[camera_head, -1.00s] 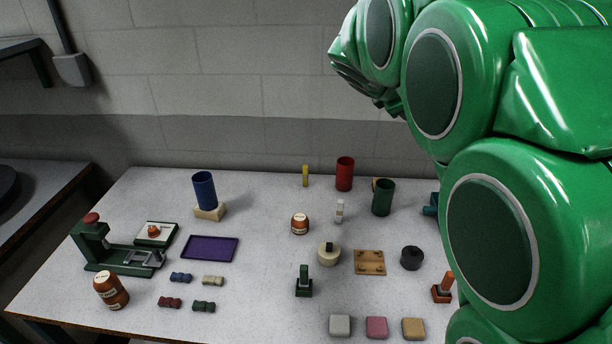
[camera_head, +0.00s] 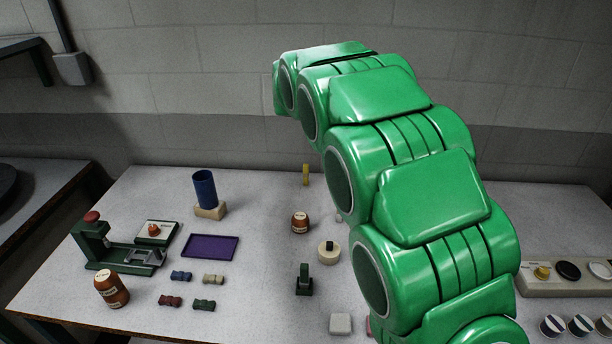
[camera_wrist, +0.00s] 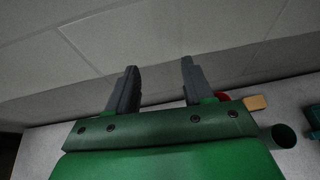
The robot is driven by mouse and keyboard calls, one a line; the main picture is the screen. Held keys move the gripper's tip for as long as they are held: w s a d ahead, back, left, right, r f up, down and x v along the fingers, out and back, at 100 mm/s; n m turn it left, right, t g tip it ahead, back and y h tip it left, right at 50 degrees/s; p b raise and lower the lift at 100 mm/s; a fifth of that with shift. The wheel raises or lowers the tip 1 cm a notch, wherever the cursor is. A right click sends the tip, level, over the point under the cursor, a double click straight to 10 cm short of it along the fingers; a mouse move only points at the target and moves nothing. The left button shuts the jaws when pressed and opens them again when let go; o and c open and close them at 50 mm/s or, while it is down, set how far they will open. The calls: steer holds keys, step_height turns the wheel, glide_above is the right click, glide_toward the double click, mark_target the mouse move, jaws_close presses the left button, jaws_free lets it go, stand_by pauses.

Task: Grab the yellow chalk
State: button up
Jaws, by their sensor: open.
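The yellow chalk (camera_head: 306,174) is a small upright yellow stick near the back edge of the table in the head view. It stands behind a brown labelled jar (camera_head: 300,222). My gripper (camera_wrist: 160,82) shows in the wrist view with two dark fingers spread apart and nothing between them. It faces the grey wall. In the head view my green arm rises over the right half of the table and its end is up against the wall background; the fingers do not show there. I cannot make out the chalk in the wrist view.
A blue cup (camera_head: 205,189) stands on a beige block left of the chalk. In the wrist view, a red thing (camera_wrist: 222,96), a tan block (camera_wrist: 256,103) and a green cup (camera_wrist: 281,137) show at right.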

glide_toward(306, 170)
steer(key=x, duration=0.2)
steer(key=r+x, duration=0.1)
steer(key=x, duration=0.2)
steer(key=shift+w, duration=0.2)
steer(key=shift+w+a+f, duration=0.15)
steer(key=shift+w+f, duration=0.1)
steer(key=shift+w, duration=0.2)
steer(key=shift+w+f, duration=0.2)
steer(key=shift+w, duration=0.4)
steer(key=shift+w+f, duration=0.1)
steer(key=shift+f, duration=0.1)
steer(key=shift+w+d+f, duration=0.1)
steer(key=shift+w+f, duration=0.4)
steer(key=shift+w, duration=0.15)
steer(key=shift+w+d+f, duration=0.15)
steer(key=shift+w+f, duration=0.3)
steer(key=shift+w, duration=0.2)
steer(key=shift+w+f, duration=0.1)
steer(key=shift+w, duration=0.5)
steer(key=shift+w+f, duration=0.15)
steer(key=shift+w, duration=0.25)
steer(key=shift+c, duration=0.3)
